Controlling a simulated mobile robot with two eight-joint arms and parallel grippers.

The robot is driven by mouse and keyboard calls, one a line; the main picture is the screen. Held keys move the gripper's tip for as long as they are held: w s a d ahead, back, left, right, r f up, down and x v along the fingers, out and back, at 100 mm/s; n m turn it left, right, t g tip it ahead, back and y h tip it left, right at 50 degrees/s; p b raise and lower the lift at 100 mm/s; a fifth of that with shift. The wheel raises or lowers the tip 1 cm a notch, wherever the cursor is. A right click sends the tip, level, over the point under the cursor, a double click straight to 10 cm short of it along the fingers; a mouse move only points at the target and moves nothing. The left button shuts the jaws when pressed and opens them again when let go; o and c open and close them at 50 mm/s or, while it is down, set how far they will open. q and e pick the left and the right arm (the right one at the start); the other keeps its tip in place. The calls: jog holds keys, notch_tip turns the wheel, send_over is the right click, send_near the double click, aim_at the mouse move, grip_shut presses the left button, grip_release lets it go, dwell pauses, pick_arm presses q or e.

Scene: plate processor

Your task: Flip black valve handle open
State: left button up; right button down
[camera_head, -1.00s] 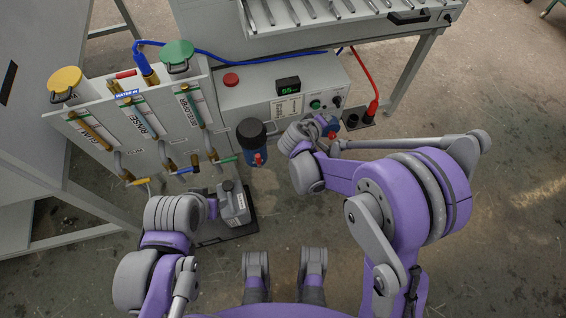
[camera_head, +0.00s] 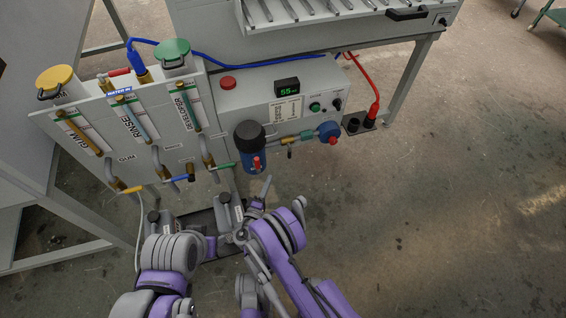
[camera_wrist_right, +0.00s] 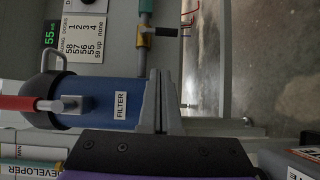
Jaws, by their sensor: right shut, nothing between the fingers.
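The black valve handle (camera_head: 290,154) is a small dark lever on a brass valve (camera_head: 289,142). The valve sits in the horizontal pipe right of the blue filter housing (camera_head: 256,160). The handle stands crosswise to the pipe. In the right wrist view, the handle (camera_wrist_right: 165,32) points right from the brass valve (camera_wrist_right: 145,40), beyond the fingertips. My right gripper (camera_head: 267,180) is below the filter in the head view, shut and empty, apart from the handle. In the wrist view its fingers (camera_wrist_right: 159,75) are together, in front of the filter. My left gripper is not clearly distinguishable at the lower left.
A red lever (camera_head: 256,163) sits on the filter. Left stands a panel (camera_head: 152,145) with gum, rinse and developer tubes and yellow, blue and green levers. Right of the valve is a blue fitting with a red knob (camera_head: 333,140). Open floor (camera_head: 430,200) lies right.

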jog(key=shift+s+a+f+n+t, duration=0.3)
jog(key=shift+s+a+f, duration=0.2)
jog(key=shift+s+f, duration=0.15)
jog(key=b, duration=0.1)
send_near(289, 153)
jog(key=w+a+f, duration=0.2)
jog(key=w+a, duration=0.1)
jog(key=w, duration=0.1)
jog(key=shift+w+d+r+b, duration=0.2)
jog(key=shift+w+d+b, duration=0.1)
jog(key=shift+w+d, duration=1.4)
